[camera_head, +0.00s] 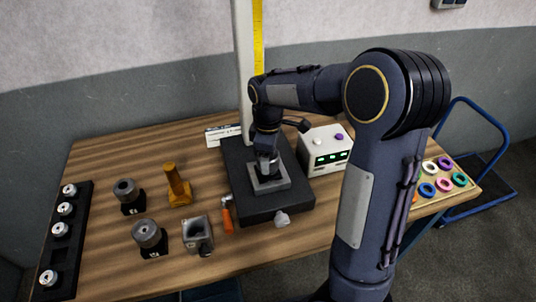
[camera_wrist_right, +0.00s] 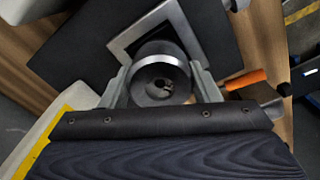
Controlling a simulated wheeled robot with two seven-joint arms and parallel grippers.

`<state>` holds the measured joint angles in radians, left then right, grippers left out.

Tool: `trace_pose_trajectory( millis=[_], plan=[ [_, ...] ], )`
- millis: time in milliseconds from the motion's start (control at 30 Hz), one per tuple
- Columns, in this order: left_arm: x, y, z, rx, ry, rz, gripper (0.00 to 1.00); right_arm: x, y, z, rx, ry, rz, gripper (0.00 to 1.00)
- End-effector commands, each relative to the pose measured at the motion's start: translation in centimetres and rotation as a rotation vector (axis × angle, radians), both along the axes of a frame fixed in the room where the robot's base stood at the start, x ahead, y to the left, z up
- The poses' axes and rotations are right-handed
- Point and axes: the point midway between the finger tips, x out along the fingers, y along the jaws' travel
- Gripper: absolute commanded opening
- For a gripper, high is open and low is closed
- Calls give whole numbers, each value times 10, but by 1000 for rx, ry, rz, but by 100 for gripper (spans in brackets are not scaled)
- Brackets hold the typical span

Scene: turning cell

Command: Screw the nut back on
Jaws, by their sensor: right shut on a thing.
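My right gripper (camera_head: 267,168) points down over the square metal plate (camera_head: 283,184) on the black stand base. In the right wrist view its two fingers (camera_wrist_right: 160,88) are shut on a round grey metal part (camera_wrist_right: 155,62), which looks like the nut. This part has a hole in its middle with a small dark shape inside. It sits over the square plate (camera_wrist_right: 128,40). Whether it is on a thread cannot be seen. In the head view the arm and gripper hide it. My left gripper is not in view.
Two dark cylindrical parts (camera_head: 147,233) stand left of the base, near a yellow post (camera_head: 177,186) and a grey block (camera_head: 197,235). An orange handle (camera_head: 227,218) is beside the base. A white box (camera_head: 327,148) with green displays stands right. A black rack (camera_head: 67,245) lies far left.

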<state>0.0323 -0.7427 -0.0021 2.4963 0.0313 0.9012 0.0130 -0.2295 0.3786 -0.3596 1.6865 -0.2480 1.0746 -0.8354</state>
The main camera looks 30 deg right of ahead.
Motion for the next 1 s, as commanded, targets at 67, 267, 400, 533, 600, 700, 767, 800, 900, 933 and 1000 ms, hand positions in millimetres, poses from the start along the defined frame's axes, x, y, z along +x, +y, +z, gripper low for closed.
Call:
trace_pose_trajectory(
  millis=[67,267,400,533,600,700,767,800,900,933,1000],
  plan=[
    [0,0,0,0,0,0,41,0,0,0,0,0,1,30],
    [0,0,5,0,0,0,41,0,0,2,0,-1,-163,30],
    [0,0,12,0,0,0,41,0,0,3,1,-1,-426,30],
    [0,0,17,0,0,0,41,0,0,3,0,-1,-649,30],
    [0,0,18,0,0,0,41,0,0,2,0,-1,-733,30],
    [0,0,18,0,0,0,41,0,0,1,0,-1,-793,30],
    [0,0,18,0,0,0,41,0,0,1,1,-2,-802,30],
    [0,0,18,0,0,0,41,0,0,1,1,-2,-802,30],
    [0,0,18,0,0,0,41,1,0,1,1,-2,-800,30],
    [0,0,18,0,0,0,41,1,0,1,1,-2,-799,30],
    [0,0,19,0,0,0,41,1,0,2,1,-2,-813,30]
  ],
)
